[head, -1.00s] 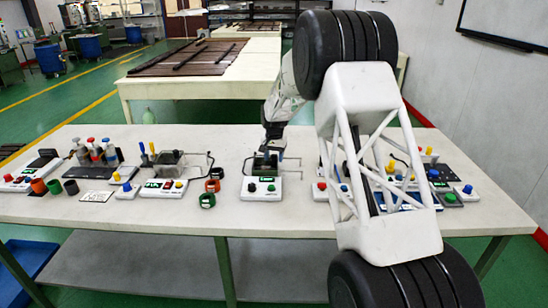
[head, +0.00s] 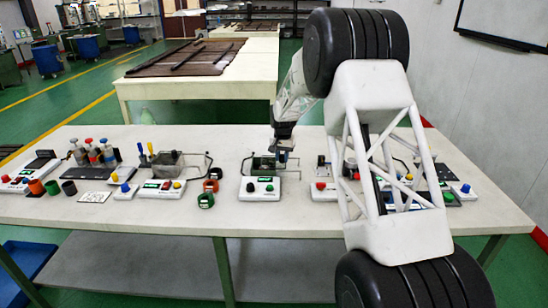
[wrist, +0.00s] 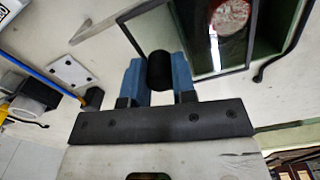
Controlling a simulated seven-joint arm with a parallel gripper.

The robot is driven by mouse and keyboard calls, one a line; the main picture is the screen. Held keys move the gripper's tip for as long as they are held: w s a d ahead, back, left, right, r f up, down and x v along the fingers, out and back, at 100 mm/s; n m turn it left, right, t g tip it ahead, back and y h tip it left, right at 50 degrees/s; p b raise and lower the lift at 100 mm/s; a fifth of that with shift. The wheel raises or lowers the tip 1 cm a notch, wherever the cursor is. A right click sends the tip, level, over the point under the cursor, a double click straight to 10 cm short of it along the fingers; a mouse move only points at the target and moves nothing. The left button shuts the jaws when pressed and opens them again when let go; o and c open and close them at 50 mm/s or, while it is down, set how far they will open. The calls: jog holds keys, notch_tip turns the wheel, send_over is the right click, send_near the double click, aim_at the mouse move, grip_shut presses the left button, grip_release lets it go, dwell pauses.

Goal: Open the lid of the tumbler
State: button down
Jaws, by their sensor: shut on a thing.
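The tumbler (head: 262,167) is a small dark box behind a white control box (head: 260,189) with a green display, near the table's middle. In the wrist view, its clear, black-framed lid (wrist: 190,38) fills the upper middle, and a reddish round shape shows through or in the glass. My gripper (head: 283,154) is at the tumbler's right side. Its blue fingers are shut on a black rounded knob (wrist: 160,70) at the lid's edge. How far the lid is tilted is hard to tell in the head view.
A similar station with a grey box (head: 168,162) stands to the left, with a bent rod beside it. Green and red rings (head: 207,192) lie between the stations. More control boxes stand to the right, partly hidden by my arm. The table front is mostly clear.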

jog(key=d, duration=0.5)
jog(key=shift+d, duration=0.3)
jog(key=c, duration=0.9)
grip_release()
jog(key=shift+c, duration=0.2)
notch_tip(320, 180, up, 8)
jog(key=shift+f, duration=0.1)
